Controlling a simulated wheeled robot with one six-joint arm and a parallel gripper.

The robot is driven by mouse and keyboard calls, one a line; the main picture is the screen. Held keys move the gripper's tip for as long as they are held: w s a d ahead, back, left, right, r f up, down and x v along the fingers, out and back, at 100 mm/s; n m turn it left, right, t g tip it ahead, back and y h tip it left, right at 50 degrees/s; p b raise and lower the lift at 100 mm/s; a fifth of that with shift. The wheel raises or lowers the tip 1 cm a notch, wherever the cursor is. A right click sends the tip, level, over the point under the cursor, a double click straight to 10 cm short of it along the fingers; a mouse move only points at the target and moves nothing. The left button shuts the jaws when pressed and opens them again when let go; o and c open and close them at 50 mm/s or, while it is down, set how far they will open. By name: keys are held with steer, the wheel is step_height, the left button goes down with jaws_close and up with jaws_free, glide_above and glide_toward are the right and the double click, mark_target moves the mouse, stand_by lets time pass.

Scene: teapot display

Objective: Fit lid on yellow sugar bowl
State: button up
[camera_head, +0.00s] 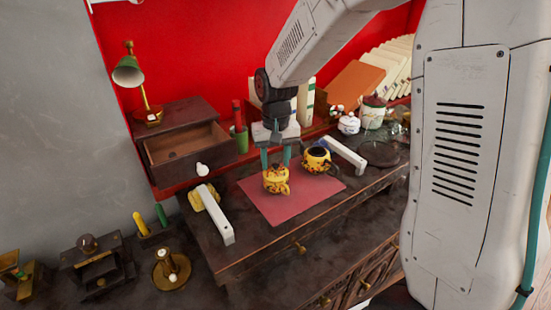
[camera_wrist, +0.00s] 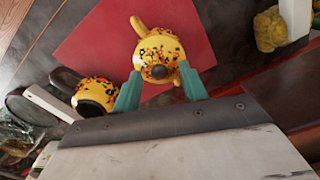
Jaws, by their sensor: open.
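A yellow pot with an orange-and-black floral pattern (camera_head: 276,184) stands on the red mat (camera_head: 291,205). My gripper (camera_head: 276,162) is above it, pointing down, with its green fingers open on either side of the pot's top. In the wrist view the same pot (camera_wrist: 158,50) shows a dark round spot near the fingertips, a knob or an opening. A second yellow piece with a wide dark opening (camera_head: 317,153) stands at the mat's back right; it also shows in the wrist view (camera_wrist: 96,92). I cannot tell which is the sugar bowl. No separate lid shows clearly.
White bars lie left (camera_head: 215,214) and right (camera_head: 344,155) of the mat. A crumpled yellow cloth (camera_head: 204,197) lies by the left bar. An open drawer box (camera_head: 185,150), a green cup (camera_head: 240,139) and a white sugar pot (camera_head: 349,124) stand behind. The mat's front is clear.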

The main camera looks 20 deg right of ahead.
step_height(320, 180, up, 8)
steer(key=shift+f, duration=0.1)
stand_by(0.4)
steer(key=s+d+r+n, duration=0.1)
steer(key=s+r, duration=0.2)
steer(key=s, duration=1.1)
steer(key=s+d+r+t, duration=0.1)
steer(key=s+d+r, duration=0.1)
steer(key=s, duration=1.2)
steer(key=shift+s+r+n, duration=0.2)
steer(key=shift+r+n, duration=0.2)
stand_by(0.3)
